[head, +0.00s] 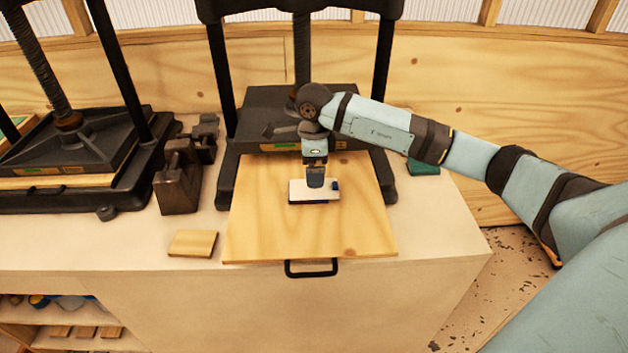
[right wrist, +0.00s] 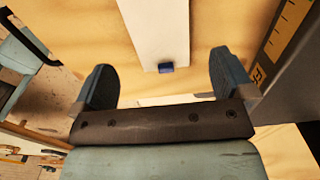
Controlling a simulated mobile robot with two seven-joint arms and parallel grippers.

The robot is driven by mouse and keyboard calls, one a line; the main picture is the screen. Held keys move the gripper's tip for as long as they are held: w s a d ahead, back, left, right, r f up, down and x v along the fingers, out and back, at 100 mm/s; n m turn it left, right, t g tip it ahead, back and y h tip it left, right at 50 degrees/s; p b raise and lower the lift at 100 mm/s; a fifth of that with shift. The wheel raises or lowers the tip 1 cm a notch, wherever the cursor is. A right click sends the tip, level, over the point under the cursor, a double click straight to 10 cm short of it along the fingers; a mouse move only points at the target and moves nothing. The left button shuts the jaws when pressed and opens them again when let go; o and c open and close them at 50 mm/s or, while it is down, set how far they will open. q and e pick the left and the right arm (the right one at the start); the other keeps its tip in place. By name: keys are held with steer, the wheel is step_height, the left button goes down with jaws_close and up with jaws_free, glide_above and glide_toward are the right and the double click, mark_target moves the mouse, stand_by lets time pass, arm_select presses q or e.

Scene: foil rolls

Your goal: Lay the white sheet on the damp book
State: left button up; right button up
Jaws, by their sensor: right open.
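A flat white piece (head: 298,191), which looks like the white sheet, lies on a pale wooden board (head: 255,225) in the middle press. It has a small blue tab (head: 335,185) at its right end. In the right wrist view the white strip (right wrist: 155,30) and its blue tab (right wrist: 166,68) lie ahead of the fingers. My right gripper (head: 316,182) is over the white piece, and in the right wrist view (right wrist: 164,72) its fingers are apart with nothing gripped. I cannot make out a separate damp book; one under the white piece cannot be told. My left gripper is out of view.
The middle press's dark posts (head: 386,60) and plate (head: 262,105) stand around and behind the board. Another press (head: 70,150) is at the left. Dark metal blocks (head: 178,185), a small wooden board (head: 193,243) and a green block (head: 423,167) lie nearby. The board's front is clear.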

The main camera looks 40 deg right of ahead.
step_height(320, 180, up, 7)
steer(key=shift+b, duration=0.4)
stand_by(0.4)
